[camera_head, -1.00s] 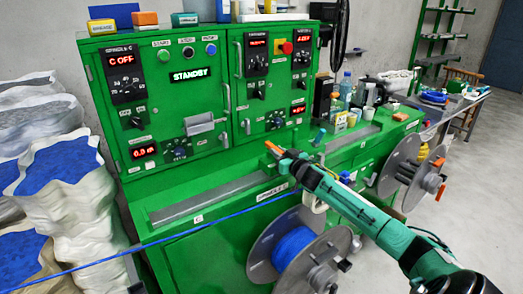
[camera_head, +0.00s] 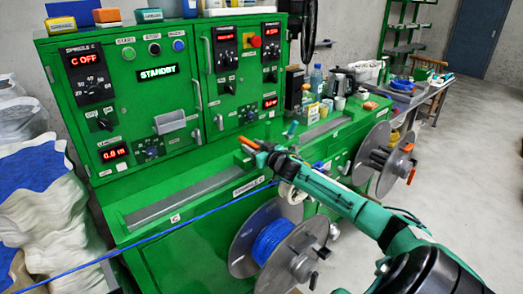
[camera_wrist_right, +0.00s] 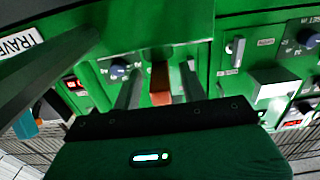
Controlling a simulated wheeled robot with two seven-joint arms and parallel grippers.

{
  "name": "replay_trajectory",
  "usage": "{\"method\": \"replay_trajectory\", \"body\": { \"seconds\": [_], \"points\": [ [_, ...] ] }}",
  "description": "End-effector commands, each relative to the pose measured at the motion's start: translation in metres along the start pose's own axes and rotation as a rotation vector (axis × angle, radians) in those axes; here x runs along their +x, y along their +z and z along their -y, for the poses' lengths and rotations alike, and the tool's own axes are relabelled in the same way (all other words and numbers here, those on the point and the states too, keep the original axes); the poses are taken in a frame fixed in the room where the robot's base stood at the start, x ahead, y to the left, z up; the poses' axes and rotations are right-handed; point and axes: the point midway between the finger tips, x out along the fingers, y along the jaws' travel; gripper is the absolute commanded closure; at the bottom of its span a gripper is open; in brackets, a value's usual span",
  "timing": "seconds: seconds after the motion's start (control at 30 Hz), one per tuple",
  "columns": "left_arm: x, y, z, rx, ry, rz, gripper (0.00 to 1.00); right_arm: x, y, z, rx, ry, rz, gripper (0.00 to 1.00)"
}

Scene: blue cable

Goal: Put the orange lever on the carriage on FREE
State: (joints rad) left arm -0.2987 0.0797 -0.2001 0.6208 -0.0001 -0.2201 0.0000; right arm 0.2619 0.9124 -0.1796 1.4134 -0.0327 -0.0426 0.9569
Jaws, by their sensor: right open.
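The orange lever (camera_head: 249,143) is near the front edge of the green machine, right at the tip of my right gripper (camera_head: 256,149). In the right wrist view the lever (camera_wrist_right: 160,82) is a reddish-orange bar between the two grey fingers of my open right gripper (camera_wrist_right: 160,92). A gap shows on each side of it, so the fingers look apart from it. The carriage under the lever is mostly hidden by the gripper, and I cannot read a FREE mark. My left gripper is not in view.
The blue cable (camera_head: 190,218) runs in front of the machine from the lower left. A reel of blue cable (camera_head: 272,243) hangs below my right arm. Another reel (camera_head: 385,158) is at the right. Bottles and cups crowd the worktop's far end.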

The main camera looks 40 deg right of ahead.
Motion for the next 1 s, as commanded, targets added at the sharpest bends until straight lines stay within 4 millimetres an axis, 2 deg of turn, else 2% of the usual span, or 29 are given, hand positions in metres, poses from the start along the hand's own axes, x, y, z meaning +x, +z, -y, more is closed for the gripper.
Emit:
{"method": "replay_trajectory", "body": {
  "seconds": [0.17, 1.0],
  "points": [
    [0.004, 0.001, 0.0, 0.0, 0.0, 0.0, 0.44, -0.014, 0.003, 0.0, 0.001, -0.001, 0.002, 0.57],
    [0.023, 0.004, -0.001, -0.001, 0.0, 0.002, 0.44, -0.109, 0.003, 0.0, 0.0, -0.001, 0.003, 0.57]
  ]
}}
